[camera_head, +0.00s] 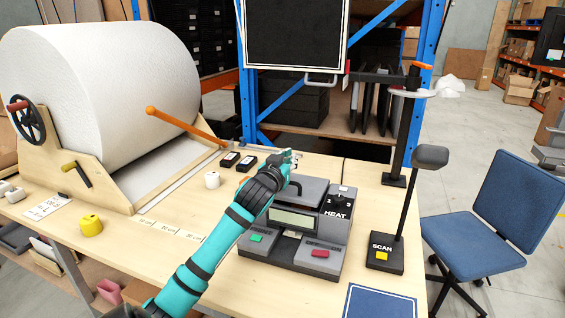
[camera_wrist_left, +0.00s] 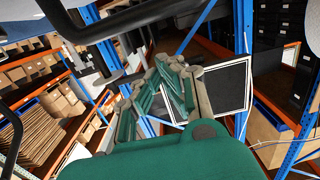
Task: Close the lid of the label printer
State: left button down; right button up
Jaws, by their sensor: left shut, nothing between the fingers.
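The grey label printer (camera_head: 326,234) stands on the wooden table, with a dial marked HEAT, a small display, a green button and a red button. Its dark grey lid (camera_head: 313,193) is at the rear top and looks low, but I cannot tell whether it is fully down. My teal left arm crosses the printer's left part and hides some of it. My left gripper (camera_head: 291,158) is shut and empty, just above and behind the lid's handle. Its fingers also show in the left wrist view (camera_wrist_left: 172,85). My right gripper is not in view.
A large white roll (camera_head: 105,80) on a wooden stand with an orange bar is at the left. A black SCAN stand (camera_head: 385,254) and a dark post (camera_head: 400,140) are right of the printer. A blue mat (camera_head: 380,303) lies in front. A blue chair (camera_head: 490,220) stands at the right.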

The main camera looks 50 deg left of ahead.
aim_at(283, 195)
pick_arm(q)
jog(key=s+f, duration=0.1)
jog(key=s+d+f, duration=0.1)
jog(key=f, duration=0.1)
jog(key=shift+s+d, duration=0.15)
jog(key=shift+s, duration=0.2)
jog(key=shift+f, duration=0.15)
jog(key=b, duration=0.1)
jog(key=f+b, duration=0.1)
jog(key=f+t+b, duration=0.1)
jog(key=shift+s+d+f+y+b, duration=0.15)
jog(key=shift+s+d+y+b, duration=0.15)
jog(key=shift+s+b, duration=0.1)
jog(key=shift+s+f+t+b, duration=0.1)
jog(key=shift+t+b, duration=0.2)
jog(key=shift+b, duration=0.05)
jog(key=shift+d, duration=0.1)
